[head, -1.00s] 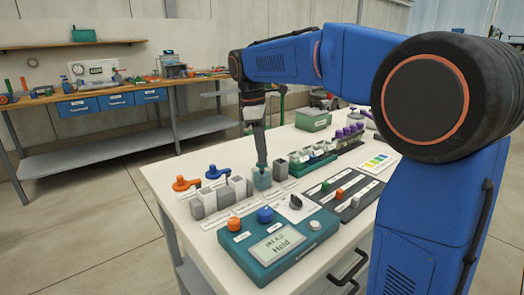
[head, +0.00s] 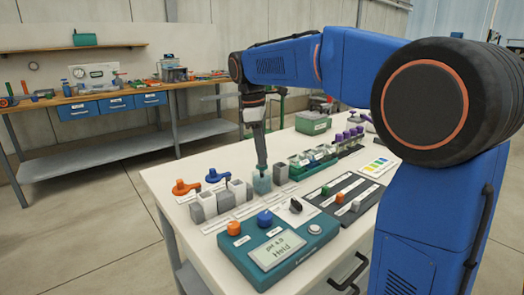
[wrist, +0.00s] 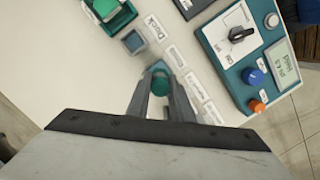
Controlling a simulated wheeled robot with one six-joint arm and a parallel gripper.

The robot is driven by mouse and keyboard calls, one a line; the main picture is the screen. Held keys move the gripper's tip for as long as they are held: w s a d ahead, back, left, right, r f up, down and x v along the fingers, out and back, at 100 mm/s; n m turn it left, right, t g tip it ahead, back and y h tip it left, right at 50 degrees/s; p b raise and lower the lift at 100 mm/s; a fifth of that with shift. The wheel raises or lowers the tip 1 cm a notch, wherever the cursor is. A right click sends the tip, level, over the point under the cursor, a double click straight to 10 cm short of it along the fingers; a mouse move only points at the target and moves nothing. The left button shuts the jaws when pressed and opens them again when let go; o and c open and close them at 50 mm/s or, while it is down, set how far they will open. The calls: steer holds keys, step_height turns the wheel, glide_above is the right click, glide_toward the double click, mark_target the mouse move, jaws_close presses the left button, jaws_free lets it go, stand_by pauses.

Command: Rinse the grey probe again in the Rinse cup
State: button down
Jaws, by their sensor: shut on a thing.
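Grey cups (head: 208,202) stand left of the blue cup, and another grey cup (head: 281,174) stands just right. Orange (head: 184,187) and blue (head: 215,175) handled items lie behind. A teal meter (head: 277,252) reading "Held" is in front. A green rack (head: 312,160) stands right.

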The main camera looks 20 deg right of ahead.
steer(key=shift+f, duration=0.35)
steer(key=shift+r, duration=0.15)
steer(key=shift+r, duration=4.15)
